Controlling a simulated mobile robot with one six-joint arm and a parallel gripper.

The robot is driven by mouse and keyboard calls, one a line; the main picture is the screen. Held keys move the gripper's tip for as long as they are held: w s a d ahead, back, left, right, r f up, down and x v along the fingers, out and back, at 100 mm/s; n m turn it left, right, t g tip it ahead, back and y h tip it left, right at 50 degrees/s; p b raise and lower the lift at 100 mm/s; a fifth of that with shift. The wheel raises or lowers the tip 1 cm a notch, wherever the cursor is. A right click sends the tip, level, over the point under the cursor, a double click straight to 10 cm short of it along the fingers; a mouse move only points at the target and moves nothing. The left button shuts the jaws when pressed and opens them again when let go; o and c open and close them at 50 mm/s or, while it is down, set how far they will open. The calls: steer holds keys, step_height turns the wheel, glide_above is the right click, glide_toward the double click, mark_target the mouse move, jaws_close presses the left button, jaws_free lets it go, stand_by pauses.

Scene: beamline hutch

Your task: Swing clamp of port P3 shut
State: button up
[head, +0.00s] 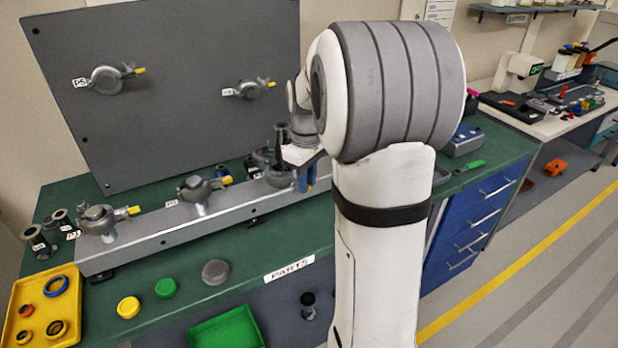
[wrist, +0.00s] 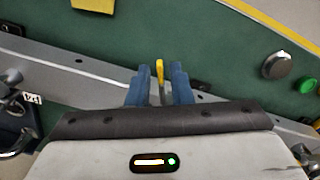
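In the head view, a grey clamp (head: 265,157) sits on the rail beside my gripper, partly hidden by my arm. It is probably port P3's, but I cannot read its label. A dark upright tube (head: 281,138) stands by it. My gripper (head: 306,180) points down at the rail, its blue fingers partly hidden. In the wrist view, my gripper (wrist: 160,88) is open, with a yellow-tipped lever (wrist: 160,70) between its fingers and a narrow gap on each side. The clamp's body and whether it is shut are hidden there.
The grey rail (head: 160,238) carries two other clamps (head: 197,188) (head: 98,220) to the left. A grey upright panel (head: 170,130) with two more clamps stands behind. Loose caps (head: 165,288), a yellow tray (head: 17,300) and a green tray (head: 228,328) lie in front.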

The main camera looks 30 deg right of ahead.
jaws_close()
